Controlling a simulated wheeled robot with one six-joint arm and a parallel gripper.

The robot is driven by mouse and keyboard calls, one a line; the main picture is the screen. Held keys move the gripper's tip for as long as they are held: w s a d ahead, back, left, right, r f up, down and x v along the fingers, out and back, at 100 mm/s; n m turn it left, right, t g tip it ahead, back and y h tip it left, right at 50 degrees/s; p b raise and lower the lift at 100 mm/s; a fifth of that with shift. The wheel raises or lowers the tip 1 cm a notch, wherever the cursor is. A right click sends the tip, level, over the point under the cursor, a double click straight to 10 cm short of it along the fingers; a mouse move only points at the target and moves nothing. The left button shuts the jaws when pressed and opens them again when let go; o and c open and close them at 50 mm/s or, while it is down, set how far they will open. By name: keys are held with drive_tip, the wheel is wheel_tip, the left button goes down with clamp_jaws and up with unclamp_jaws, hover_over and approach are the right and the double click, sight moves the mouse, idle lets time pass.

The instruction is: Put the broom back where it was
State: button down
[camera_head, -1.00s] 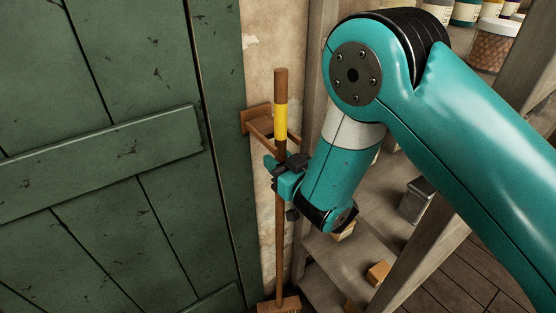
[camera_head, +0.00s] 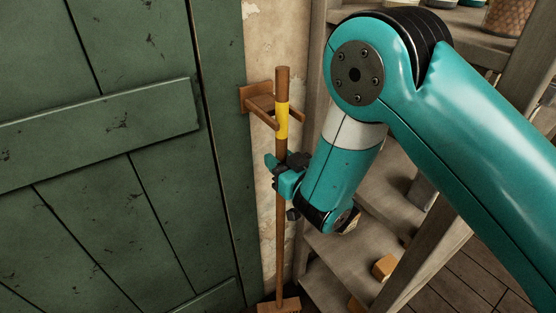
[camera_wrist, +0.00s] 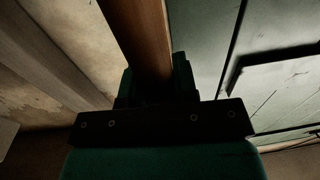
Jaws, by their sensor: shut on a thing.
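The broom (camera_head: 280,235) stands upright, with a brown wooden handle and a yellow band (camera_head: 282,121) near its top. Its head (camera_head: 279,306) shows at the bottom edge of the head view. My gripper (camera_head: 282,175) is shut on the handle below the yellow band. The handle also shows between the jaws in the wrist view (camera_wrist: 143,40). A wooden wall holder (camera_head: 259,98) with forward prongs is beside the handle at the height of the band. The handle appears at the prongs' front ends; I cannot tell whether it is between them.
A green plank door (camera_head: 120,160) fills the left. A wooden shelf unit (camera_head: 390,190) with jars and small blocks (camera_head: 385,267) stands on the right, close to my arm. A narrow strip of plaster wall (camera_head: 270,40) lies between them.

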drive_tip(key=shift+a, duration=0.1)
drive_tip(key=c, duration=0.9)
unclamp_jaws()
drive_tip(key=shift+f, duration=0.1)
drive_tip(key=s+d+r+m+g+h+b, duration=0.2)
drive_tip(key=s+d+m+g+h+b, duration=0.3)
drive_tip(key=s+d, duration=0.55)
drive_tip(key=s+d+r+n+g, duration=0.1)
drive_tip(key=s+r+g, duration=0.1)
drive_tip(key=s, duration=0.4)
drive_tip(key=s+d+r+n+g+h, duration=0.1)
drive_tip(key=s+d+r+n+g, duration=0.1)
drive_tip(key=s+r+g, duration=0.1)
drive_tip(key=s+d+r+n+g+h, duration=0.1)
drive_tip(key=s+d+r+g, duration=0.1)
drive_tip(key=s, duration=0.6)
drive_tip(key=shift+s+d+r+g, duration=0.2)
drive_tip(key=shift+r+g, duration=0.1)
drive_tip(key=shift+g, duration=0.3)
drive_tip(key=shift+s+d+r+g, duration=0.15)
drive_tip(key=shift+r+g, duration=0.1)
drive_tip(key=shift+g, duration=0.35)
